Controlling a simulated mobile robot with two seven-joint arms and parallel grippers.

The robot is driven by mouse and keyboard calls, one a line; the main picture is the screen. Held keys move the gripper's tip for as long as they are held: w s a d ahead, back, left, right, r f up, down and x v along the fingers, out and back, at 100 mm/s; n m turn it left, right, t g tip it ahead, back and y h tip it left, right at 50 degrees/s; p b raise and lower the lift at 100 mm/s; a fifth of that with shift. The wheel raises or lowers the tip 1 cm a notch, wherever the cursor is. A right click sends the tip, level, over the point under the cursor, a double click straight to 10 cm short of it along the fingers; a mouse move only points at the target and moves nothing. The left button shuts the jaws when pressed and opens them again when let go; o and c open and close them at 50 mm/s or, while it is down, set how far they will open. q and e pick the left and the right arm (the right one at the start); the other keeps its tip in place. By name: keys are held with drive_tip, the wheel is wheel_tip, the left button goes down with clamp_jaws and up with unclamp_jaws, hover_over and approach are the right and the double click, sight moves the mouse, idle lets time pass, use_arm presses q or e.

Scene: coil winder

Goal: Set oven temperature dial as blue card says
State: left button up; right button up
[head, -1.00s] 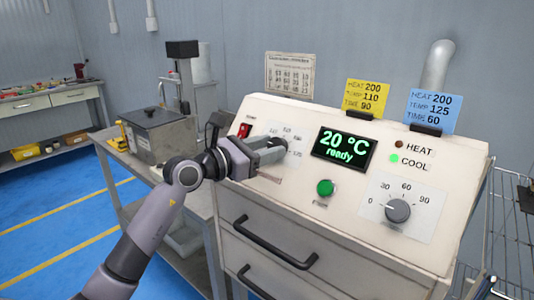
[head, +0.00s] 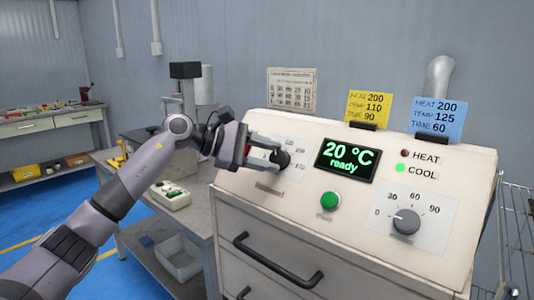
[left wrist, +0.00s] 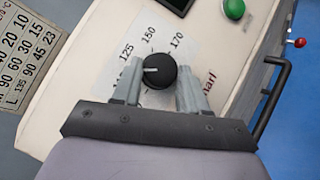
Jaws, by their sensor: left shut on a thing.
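The blue card (head: 438,117) stands on top of the oven panel and reads HEAT 200, TEMP 125, TIME 60. The black temperature dial (head: 284,159) is on the panel's left part, partly hidden by my left gripper (head: 270,155). In the left wrist view, the dial (left wrist: 158,72) sits between the fingers of my left gripper (left wrist: 157,88), which is shut on it. Its white pointer line points left in that picture, a little below the 125 mark and above a partly hidden lower number. My right gripper is not in view.
A yellow card (head: 369,106) reads HEAT 200, TEMP 110, TIME 90. The display (head: 346,158) shows 20 °C ready. A green button (head: 329,200), a time dial (head: 406,221) near 0 and a lit COOL lamp (head: 401,168) are on the panel. A drawer handle (head: 277,262) sticks out below.

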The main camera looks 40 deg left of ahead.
use_arm(q)
drive_tip(key=shift+w+r+m+g+p, duration=0.1)
drive_tip(key=shift+r+m+g+p, duration=0.3)
drive_tip(key=shift+m+g+p, duration=0.45)
drive_tip(key=shift+w+m+g+y+p, duration=0.1)
drive_tip(key=shift+m+g+y+p, duration=0.2)
drive_tip(key=shift+m+g+p, duration=0.75)
drive_tip(key=shift+m, duration=0.5)
drive_tip(key=shift+m+p, duration=0.4)
drive_tip(key=shift+p, duration=0.1)
drive_tip(key=shift+y, duration=0.3)
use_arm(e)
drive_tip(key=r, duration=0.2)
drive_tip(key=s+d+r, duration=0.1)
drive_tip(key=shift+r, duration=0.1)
use_arm(q)
drive_tip(key=shift+f+m, duration=0.15)
drive_tip(key=shift+m, duration=0.25)
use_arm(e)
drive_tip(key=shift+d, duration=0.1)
use_arm(q)
drive_tip(key=o, duration=1.1)
drive_tip(key=shift+c, duration=0.2)
